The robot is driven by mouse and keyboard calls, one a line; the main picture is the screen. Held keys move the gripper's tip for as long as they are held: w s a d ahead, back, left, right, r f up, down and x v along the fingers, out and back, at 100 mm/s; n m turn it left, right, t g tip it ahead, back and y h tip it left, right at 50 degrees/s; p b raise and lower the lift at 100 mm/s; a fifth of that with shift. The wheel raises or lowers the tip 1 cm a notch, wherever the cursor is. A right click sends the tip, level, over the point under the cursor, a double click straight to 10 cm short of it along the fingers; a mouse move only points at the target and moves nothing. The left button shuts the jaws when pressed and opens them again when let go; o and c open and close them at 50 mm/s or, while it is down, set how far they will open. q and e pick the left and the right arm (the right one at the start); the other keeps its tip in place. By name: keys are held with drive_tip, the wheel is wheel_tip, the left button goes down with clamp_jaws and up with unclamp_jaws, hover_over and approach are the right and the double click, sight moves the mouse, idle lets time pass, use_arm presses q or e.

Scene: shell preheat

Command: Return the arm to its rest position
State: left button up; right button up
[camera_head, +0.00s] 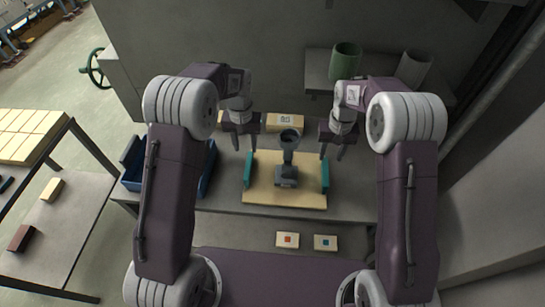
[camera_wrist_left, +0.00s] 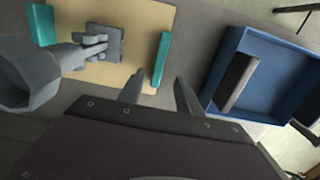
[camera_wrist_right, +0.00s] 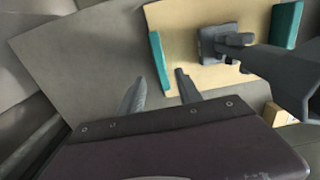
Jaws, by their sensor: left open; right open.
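My left gripper (camera_head: 239,144) is open and empty in the head view, above the table between the blue bin and the tan board. Its two fingers show apart in the left wrist view (camera_wrist_left: 160,92). My right gripper (camera_head: 331,151) is open and empty, above the right side of the board. Its fingers are apart in the right wrist view (camera_wrist_right: 160,90). Between the grippers, a grey stand with a cup-like top (camera_head: 290,137) stands upright on the tan board (camera_head: 262,196). Neither gripper touches it.
A blue bin (camera_head: 133,184) holding dark pieces stands left on the grey table (camera_head: 225,203). Teal blocks (camera_head: 248,170) edge the board. Two marked cards (camera_head: 287,240) (camera_head: 325,242) lie in front. A green cylinder (camera_head: 345,62) stands on a shelf behind. A side table (camera_head: 75,200) is at left.

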drive_tip(key=shift+w+d+f+b, duration=0.1)
drive_tip(key=shift+w+d+b, duration=0.1)
drive_tip(key=shift+b, duration=0.35)
use_arm(q)
drive_tip(key=s+a+f+b, duration=0.2)
drive_tip(key=s+f+b, duration=0.1)
drive_tip(key=s, duration=0.7)
drive_tip(key=s+a+f+t+b, duration=0.1)
drive_tip(key=s+f+b, duration=0.3)
drive_tip(key=s, duration=0.6)
drive_tip(key=shift+s+a, duration=0.35)
drive_tip(key=shift+a, duration=0.1)
use_arm(e)
drive_tip(key=s+d+f, duration=0.1)
drive_tip(key=s+f, duration=0.1)
drive_tip(key=s, duration=0.8)
drive_tip(key=s+d+f+t, duration=0.1)
drive_tip(key=s+d+f, duration=0.1)
drive_tip(key=s, duration=0.9)
drive_tip(key=shift+d+f, duration=0.25)
drive_tip(key=shift+f, duration=0.4)
use_arm(q)
drive_tip(key=shift+s, duration=0.1)
use_arm(e)
drive_tip(key=shift+s, duration=0.15)
